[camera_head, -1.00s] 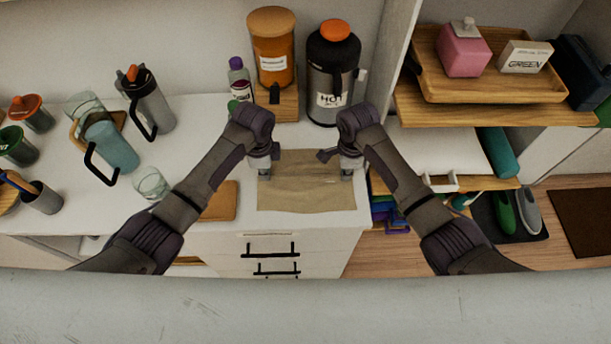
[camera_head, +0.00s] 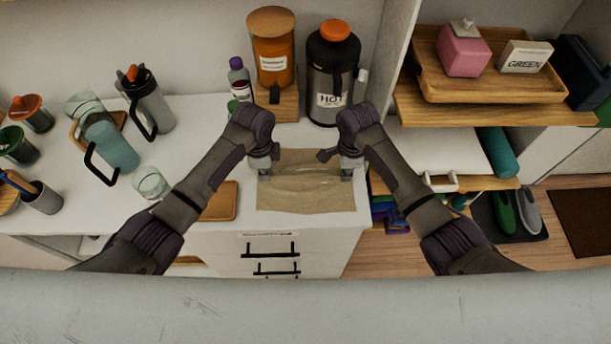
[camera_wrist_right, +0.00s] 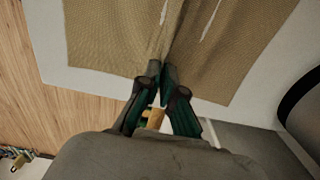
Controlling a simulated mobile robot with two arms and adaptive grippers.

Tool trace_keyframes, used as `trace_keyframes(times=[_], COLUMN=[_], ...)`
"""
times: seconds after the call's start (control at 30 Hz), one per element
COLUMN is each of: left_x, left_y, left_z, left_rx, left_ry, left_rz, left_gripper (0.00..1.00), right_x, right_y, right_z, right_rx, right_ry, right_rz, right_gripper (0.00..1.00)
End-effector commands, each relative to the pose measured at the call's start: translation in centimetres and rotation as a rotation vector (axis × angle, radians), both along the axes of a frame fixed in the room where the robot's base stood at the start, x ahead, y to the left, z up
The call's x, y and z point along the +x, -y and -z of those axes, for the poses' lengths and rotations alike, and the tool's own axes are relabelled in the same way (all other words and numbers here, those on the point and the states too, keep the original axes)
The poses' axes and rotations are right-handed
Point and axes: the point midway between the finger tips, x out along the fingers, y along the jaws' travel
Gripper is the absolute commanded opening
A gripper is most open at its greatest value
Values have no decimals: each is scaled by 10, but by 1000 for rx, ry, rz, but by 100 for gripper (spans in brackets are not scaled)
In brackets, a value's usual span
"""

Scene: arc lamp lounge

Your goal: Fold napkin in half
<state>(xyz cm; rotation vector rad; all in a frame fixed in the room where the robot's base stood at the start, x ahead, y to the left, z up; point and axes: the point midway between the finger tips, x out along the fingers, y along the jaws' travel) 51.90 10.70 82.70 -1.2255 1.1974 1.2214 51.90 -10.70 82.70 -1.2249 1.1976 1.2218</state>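The beige napkin (camera_head: 305,200) lies spread on the white counter near its front edge, with raised creases running across between my two grippers. My left gripper (camera_head: 264,173) is at the napkin's left edge, pointing down; its fingers are small here, but the creases run to its tips and it looks shut on the edge. My right gripper (camera_head: 346,175) is at the right edge. In the right wrist view its fingertips (camera_wrist_right: 160,72) are close together on the edge of the napkin (camera_wrist_right: 110,40), and the cloth is bunched into folds there.
A dark HOT flask (camera_head: 330,75) and an orange canister (camera_head: 273,50) stand behind the napkin. A purple-capped bottle (camera_head: 239,78) is at back left. A wooden board (camera_head: 222,203) and a glass (camera_head: 150,183) lie left. A shelf with a tray (camera_head: 480,85) is right.

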Motion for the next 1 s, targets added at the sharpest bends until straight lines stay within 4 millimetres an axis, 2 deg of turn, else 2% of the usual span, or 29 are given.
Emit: trace_keyframes(times=[0.03, 0.27, 0.7, 1.0], left_x=[-4, -4, -1, -1], left_y=[-1, -1, 0, 0], left_z=[5, 1, -40, -44], left_rx=[4, 4, 1, 1], left_ry=[-10, -10, -4, -2], left_rz=[0, 0, 0, 0], left_gripper=[0, 0, 0, 0], right_x=[-2, -2, -1, 0], right_y=[1, 1, 0, 0], right_z=[3, -1, -41, -44], right_rx=[-2, -2, -1, -1], right_ry=[-5, -5, -1, -1], right_rz=[0, 0, 0, 0], right_gripper=[0, 0, 0, 0])
